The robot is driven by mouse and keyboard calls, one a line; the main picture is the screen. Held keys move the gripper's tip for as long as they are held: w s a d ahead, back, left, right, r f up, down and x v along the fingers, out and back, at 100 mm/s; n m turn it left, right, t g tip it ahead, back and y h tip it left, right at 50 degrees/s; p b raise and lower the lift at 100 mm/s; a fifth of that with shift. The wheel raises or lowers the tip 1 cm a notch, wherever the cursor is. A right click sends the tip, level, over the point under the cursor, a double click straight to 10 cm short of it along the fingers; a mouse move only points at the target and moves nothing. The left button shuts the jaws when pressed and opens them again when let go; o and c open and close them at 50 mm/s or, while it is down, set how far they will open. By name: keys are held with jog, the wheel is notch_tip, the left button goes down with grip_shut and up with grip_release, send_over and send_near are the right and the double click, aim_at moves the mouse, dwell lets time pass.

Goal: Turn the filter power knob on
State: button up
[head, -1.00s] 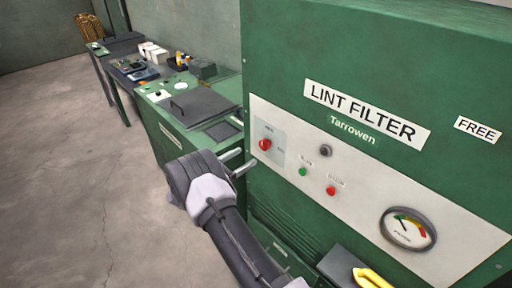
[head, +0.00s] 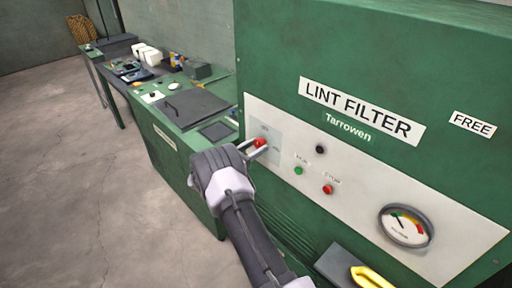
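The lint filter (head: 340,165) is a large green cabinet with a pale control panel. A red knob (head: 260,143) sits on a grey plate (head: 266,131) at the panel's upper left; the small print beside it is too blurred to read. My gripper (head: 261,146) has reached the panel, with one finger on each side of the red knob. I cannot tell whether the fingers touch it. The knob is partly hidden by the fingers, and its setting cannot be read.
A black knob (head: 321,149), a green button (head: 298,170), a red button (head: 328,189) and a round gauge (head: 406,225) are on the panel. A green bench (head: 172,150) stands close on the left. A yellow handle (head: 371,277) is at the bottom. The floor at left is clear.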

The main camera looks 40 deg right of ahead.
jog(key=shift+c, duration=1.2)
jog(key=shift+f+b, duration=0.1)
jog(key=shift+b, duration=0.2)
jog(key=shift+f+m+b, duration=0.1)
jog(key=shift+m+b, duration=0.55)
jog(key=shift+m, duration=0.05)
jog(key=m+b, duration=0.3)
jog(key=shift+b, duration=0.4)
jog(key=m+b, duration=0.5)
jog(key=shift+f, duration=0.1)
jog(key=m+b, duration=0.5)
jog(key=b, duration=0.2)
jog(key=shift+m, duration=0.4)
jog(key=m+b, duration=0.2)
jog(key=b, duration=0.1)
jog(key=shift+r+m+b, duration=0.25)
jog(key=shift+m+b, duration=0.1)
jog(key=shift+m, duration=0.15)
